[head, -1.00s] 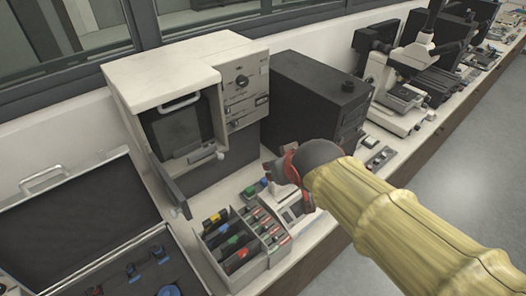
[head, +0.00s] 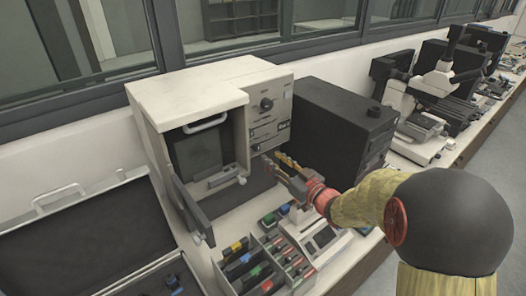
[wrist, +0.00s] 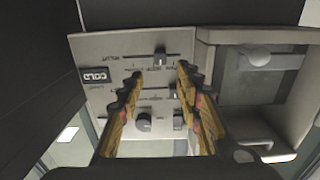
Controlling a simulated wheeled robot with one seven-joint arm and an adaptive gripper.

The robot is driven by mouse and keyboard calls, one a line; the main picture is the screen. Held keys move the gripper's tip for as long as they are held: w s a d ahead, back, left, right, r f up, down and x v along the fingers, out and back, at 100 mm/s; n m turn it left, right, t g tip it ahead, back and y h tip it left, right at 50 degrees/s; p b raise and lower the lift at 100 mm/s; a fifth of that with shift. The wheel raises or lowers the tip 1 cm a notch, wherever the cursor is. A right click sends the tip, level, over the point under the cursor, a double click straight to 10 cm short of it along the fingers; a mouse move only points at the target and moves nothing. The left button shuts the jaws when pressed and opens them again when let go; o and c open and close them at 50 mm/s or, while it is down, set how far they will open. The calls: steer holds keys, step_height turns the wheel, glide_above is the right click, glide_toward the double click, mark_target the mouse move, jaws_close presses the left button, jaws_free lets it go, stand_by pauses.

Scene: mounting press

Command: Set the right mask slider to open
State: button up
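The grey control panel (head: 270,112) is on the upright front of the white press housing (head: 190,92). In the wrist view the panel (wrist: 100,50) appears upside down, with a slider (wrist: 160,58) near the picture's top edge and another slider (wrist: 172,93) between my fingers. The slider labels are too small to read, so I cannot tell which is the right mask slider or its setting. My gripper (head: 278,165) is in front of the panel's lower part. In the wrist view my gripper (wrist: 160,92) is open and empty, its toothed yellow fingers apart.
A dark knob (wrist: 143,122) is on the panel. The press's dark side door (head: 192,210) stands open. A black box (head: 335,125) is right of the panel. A tray of coloured items (head: 225,272) and an open case (head: 90,240) are in front and left.

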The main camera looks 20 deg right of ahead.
mark_target(258, 147)
steer(key=b+x, duration=0.1)
steer(key=x, duration=0.6)
steer(key=shift+w+a, duration=0.15)
steer(key=shift+w, duration=0.1)
jaws_close()
stand_by(0.3)
stand_by(0.4)
